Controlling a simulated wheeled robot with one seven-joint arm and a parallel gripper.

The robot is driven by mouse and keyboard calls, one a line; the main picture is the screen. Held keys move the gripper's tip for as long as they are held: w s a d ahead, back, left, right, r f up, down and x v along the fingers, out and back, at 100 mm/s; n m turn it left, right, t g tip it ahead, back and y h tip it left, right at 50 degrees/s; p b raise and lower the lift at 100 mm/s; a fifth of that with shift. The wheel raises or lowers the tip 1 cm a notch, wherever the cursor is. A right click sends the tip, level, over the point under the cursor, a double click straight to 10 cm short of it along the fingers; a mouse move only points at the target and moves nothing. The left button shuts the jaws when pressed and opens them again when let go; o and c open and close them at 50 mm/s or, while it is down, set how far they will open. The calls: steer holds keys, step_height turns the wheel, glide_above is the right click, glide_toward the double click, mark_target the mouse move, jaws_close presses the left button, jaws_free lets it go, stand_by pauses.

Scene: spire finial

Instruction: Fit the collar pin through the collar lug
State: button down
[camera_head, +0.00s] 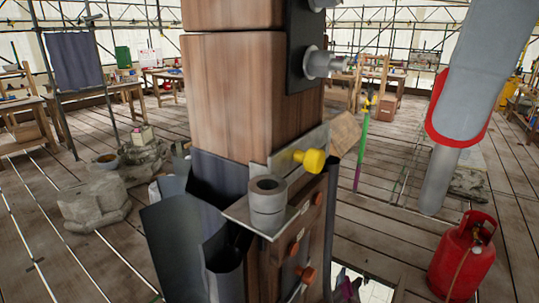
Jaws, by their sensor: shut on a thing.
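A wooden post (235,95) stands upright in the middle of the view. A metal angle plate (250,222) juts from its front, and a short grey hollow cylinder (268,205) stands upright on it. A yellow knobbed piece (310,160) sticks out of the metal band just above and to the right of the cylinder. I cannot tell which of these is the collar pin or the collar lug. A grey arm link with a red ring, apparently mine, comes down at the right. My gripper is not visible, nor is anything in it.
A black plate with a grey bolt (322,62) is on the post's upper right face. Bent dark sheets (178,245) flare out at its lower left. Orange knobs (305,273) stick out below. A red gas bottle (462,255) stands at right, stone blocks (93,200) at left.

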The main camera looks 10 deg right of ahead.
steer(key=w+a+p, duration=0.2)
steer(key=w+a, duration=0.7)
steer(key=shift+w+a+r, duration=0.1)
steer(key=shift+w+a, duration=0.2)
steer(key=shift+a, duration=0.1)
steer(key=shift+w+a+f, duration=0.1)
steer(key=shift+w+f, duration=0.05)
steer(key=shift+f, duration=0.35)
steer(key=shift+w+a+f, duration=0.1)
steer(key=shift+f, duration=0.35)
steer(key=shift+f+p, duration=0.35)
steer(key=shift+f, duration=2.35)
steer(key=shift+f, duration=0.15)
steer(key=c, duration=1.1)
jaws_free()
steer(key=r, duration=0.8)
steer(key=s+d+r, duration=0.1)
steer(key=r, duration=0.3)
steer(key=shift+r, duration=0.15)
